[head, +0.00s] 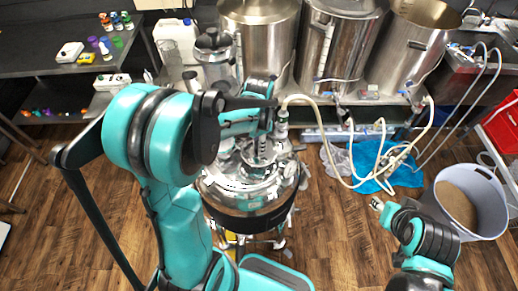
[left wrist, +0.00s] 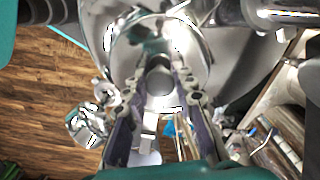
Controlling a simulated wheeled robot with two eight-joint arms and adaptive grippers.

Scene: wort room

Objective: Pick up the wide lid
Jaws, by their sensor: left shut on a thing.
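The wide lid (head: 228,178) is a shiny round metal cover on the dark-banded vessel (head: 250,222) in the middle of the head view. My left gripper (head: 262,150) reaches down over the lid's top and is shut on a part of it; the arm hides much of the contact. In the left wrist view, the two fingers (left wrist: 158,100) stand around a round metal part on the shiny lid (left wrist: 120,45). Whether the lid is lifted clear of the vessel cannot be told. My right arm is at the lower right; its gripper's jaws are not clear.
Large steel kettles (head: 340,45) stand behind on a low shelf. A cream hose (head: 335,160) loops right of the lid over a blue sheet (head: 370,170). A grey bucket (head: 470,200) stands at right. A dark table (head: 60,50) is at left. Wooden floor is free in front.

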